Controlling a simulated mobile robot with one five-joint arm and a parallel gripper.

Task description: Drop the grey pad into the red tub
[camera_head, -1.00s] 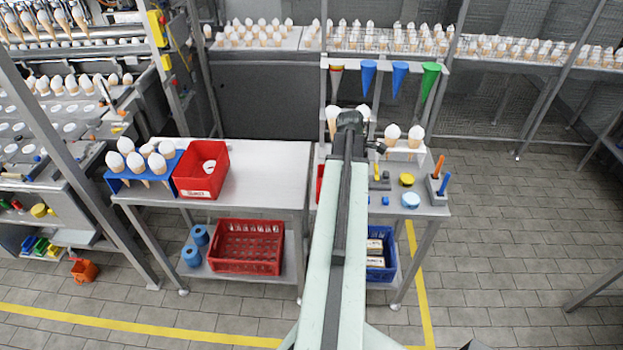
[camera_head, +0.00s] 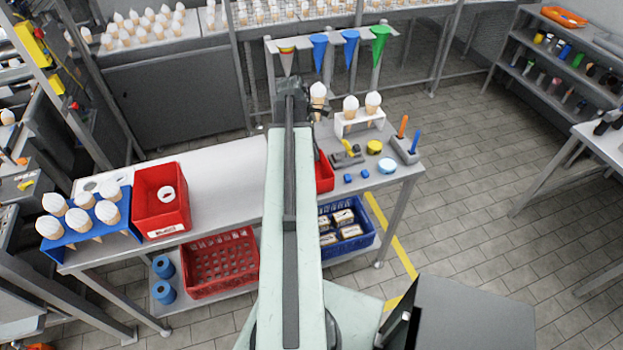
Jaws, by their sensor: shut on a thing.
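My gripper (camera_head: 293,98) is at the far end of my pale arm, seen from behind, above the back of the right-hand table part. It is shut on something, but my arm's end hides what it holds. I cannot make out a grey pad for certain. A red tub (camera_head: 152,216) stands on the left part of the table, holding a white ring-shaped thing. My gripper is well to the right of it and farther back. A second red container (camera_head: 325,174) shows partly behind my arm. A grey block (camera_head: 347,158) with a yellow piece lies on the right.
A blue rack (camera_head: 72,240) of white-topped cones stands left of the tub. A white cone stand (camera_head: 362,120), a yellow disc (camera_head: 374,147) and a grey marker holder (camera_head: 405,150) are at right. Coloured cones hang behind. The table (camera_head: 225,178) between the red containers is clear.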

